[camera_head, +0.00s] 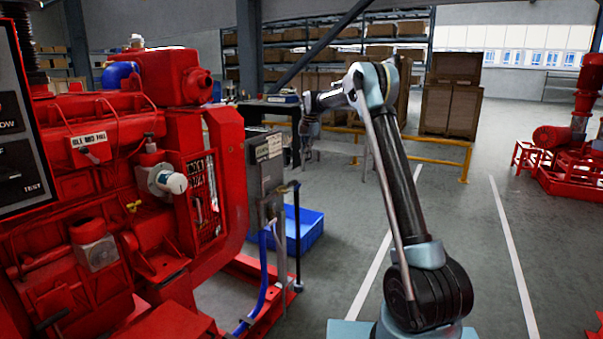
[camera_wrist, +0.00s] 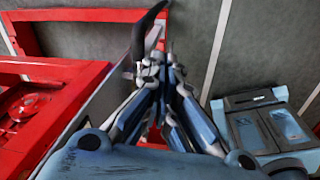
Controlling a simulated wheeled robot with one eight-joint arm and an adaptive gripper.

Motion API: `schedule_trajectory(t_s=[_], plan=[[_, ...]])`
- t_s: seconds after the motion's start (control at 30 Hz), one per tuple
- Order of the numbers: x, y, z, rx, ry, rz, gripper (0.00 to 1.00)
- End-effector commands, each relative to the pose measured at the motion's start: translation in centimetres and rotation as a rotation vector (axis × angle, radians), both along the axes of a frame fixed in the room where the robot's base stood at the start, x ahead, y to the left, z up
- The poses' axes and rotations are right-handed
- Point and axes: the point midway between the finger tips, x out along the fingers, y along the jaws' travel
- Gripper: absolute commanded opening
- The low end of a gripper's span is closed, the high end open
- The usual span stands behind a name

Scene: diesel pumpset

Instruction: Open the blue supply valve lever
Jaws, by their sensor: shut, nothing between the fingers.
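A small dark, bluish lever (camera_head: 287,188) sits at the top of a thin dark upright pipe (camera_head: 297,240), just right of the grey panel box. I take it to be the supply valve lever, but its colour is hard to tell. My gripper (camera_head: 308,128) is above and slightly right of it in the head view, pointing down, apart from it in the picture. In the wrist view my gripper's fingers (camera_wrist: 165,65) are together and hold nothing. A dark curved piece (camera_wrist: 148,32) shows just beyond the fingertips; I cannot tell whether they touch it.
The red engine (camera_head: 110,150) fills the left. A grey panel box (camera_head: 266,175) stands close beside the lever, with a blue hose (camera_head: 263,280) below. A blue crate (camera_head: 305,232) lies on the floor behind. Yellow rails (camera_head: 437,163) stand farther back.

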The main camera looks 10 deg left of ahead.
Motion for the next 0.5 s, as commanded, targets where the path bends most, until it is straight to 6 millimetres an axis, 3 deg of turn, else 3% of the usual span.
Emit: schedule_trajectory(t_s=[0.5], plan=[[-8.2,-3.1,0.3,0.617,0.152,-1.032,0.0]])
